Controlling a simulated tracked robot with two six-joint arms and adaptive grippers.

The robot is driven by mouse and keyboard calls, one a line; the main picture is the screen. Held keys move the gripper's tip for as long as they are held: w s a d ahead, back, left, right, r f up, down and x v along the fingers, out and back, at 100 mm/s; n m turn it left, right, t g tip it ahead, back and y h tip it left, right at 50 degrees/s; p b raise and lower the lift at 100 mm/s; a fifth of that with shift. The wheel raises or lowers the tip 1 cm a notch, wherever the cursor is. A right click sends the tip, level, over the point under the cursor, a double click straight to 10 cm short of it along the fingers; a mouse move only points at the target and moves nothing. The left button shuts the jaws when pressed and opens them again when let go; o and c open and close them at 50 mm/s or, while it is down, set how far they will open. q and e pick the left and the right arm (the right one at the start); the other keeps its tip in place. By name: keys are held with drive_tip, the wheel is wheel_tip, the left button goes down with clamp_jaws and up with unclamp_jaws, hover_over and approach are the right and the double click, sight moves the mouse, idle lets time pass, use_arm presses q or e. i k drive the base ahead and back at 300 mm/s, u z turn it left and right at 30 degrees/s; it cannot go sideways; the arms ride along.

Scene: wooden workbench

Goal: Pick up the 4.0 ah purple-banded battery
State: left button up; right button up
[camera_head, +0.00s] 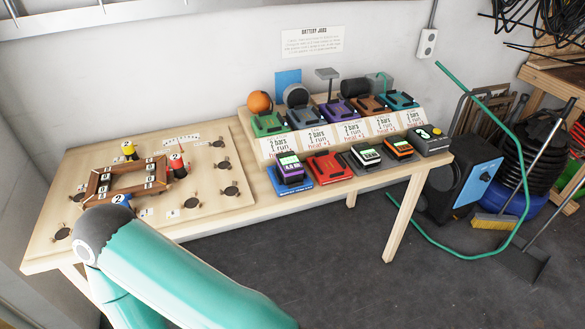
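The purple-banded battery (290,168) is a dark block with a purple band and a lit green display on top. It stands upright on a blue base (304,183) at the left end of the front row on the workbench. Its capacity marking is too small to read. A teal arm of mine crosses the lower left, its elbow over the bench's front left corner. Neither gripper shows in this view.
Behind stands a labelled rack (349,131). A game board (205,195) lies to the left.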

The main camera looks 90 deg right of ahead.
sight(291, 170)
drive_tip(key=z, duration=0.05)
drive_tip(key=k, duration=0.65)
drive_tip(key=u, duration=1.5)
drive_tip(key=i, duration=0.1)
drive_tip(key=z, duration=3.2)
drive_tip(key=i, duration=0.5)
drive_tip(key=z, duration=0.1)
drive_tip(key=i, duration=0.55)
drive_tip(key=u, duration=0.2)
drive_tip(key=k, duration=0.95)
drive_tip(key=z, duration=0.15)
drive_tip(key=i, duration=0.9)
drive_tip(key=u, duration=0.05)
